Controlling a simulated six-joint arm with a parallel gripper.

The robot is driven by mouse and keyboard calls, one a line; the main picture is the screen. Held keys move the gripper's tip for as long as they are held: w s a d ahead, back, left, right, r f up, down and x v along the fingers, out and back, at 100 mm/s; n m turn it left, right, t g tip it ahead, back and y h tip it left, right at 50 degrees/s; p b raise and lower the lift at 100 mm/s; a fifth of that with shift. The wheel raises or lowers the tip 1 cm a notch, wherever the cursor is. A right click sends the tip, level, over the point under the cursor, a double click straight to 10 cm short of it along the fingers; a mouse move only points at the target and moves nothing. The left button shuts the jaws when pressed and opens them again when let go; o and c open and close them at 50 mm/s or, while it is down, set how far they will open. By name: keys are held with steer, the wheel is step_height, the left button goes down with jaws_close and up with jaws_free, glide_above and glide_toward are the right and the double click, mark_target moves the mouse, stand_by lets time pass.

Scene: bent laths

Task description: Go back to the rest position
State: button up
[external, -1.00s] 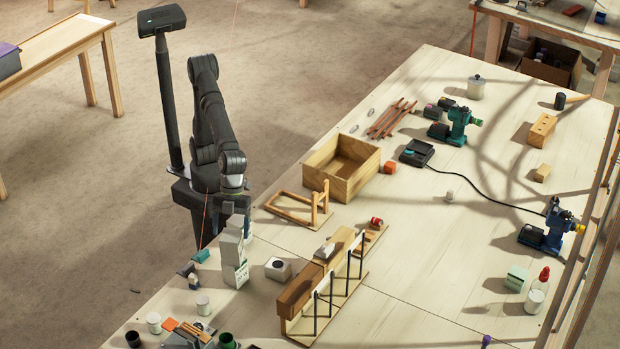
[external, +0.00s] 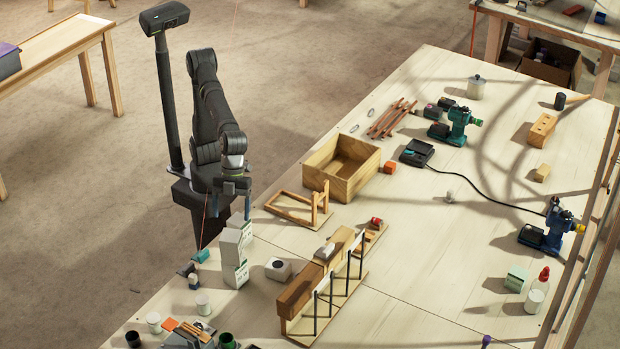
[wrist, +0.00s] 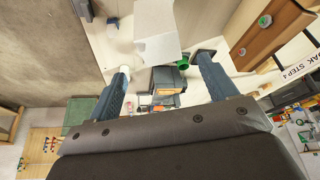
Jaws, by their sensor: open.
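My gripper (external: 236,187) is at the near left edge of the workbench, pointing down, just above and behind the pale stacked boxes (external: 232,258). In the wrist view its two blue-grey fingers (wrist: 165,65) are spread wide apart with nothing held between them. A white box (wrist: 157,46) shows beyond the fingertips there. My arm is folded, with its upper links raised above the gripper.
A wooden lath fixture with dark uprights (external: 315,298) stands on the bench (external: 420,265). A wooden frame (external: 290,212) and an open wooden box (external: 325,182) are right of my gripper. Cups and small tools crowd the front corner. Floor left of the arm is clear.

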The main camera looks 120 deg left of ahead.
mark_target(230, 236)
steer(key=x, duration=1.1)
steer(key=shift+f, duration=0.3)
step_height(230, 236, up, 3)
steer(key=shift+s, duration=0.1)
steer(key=shift+r, duration=0.65)
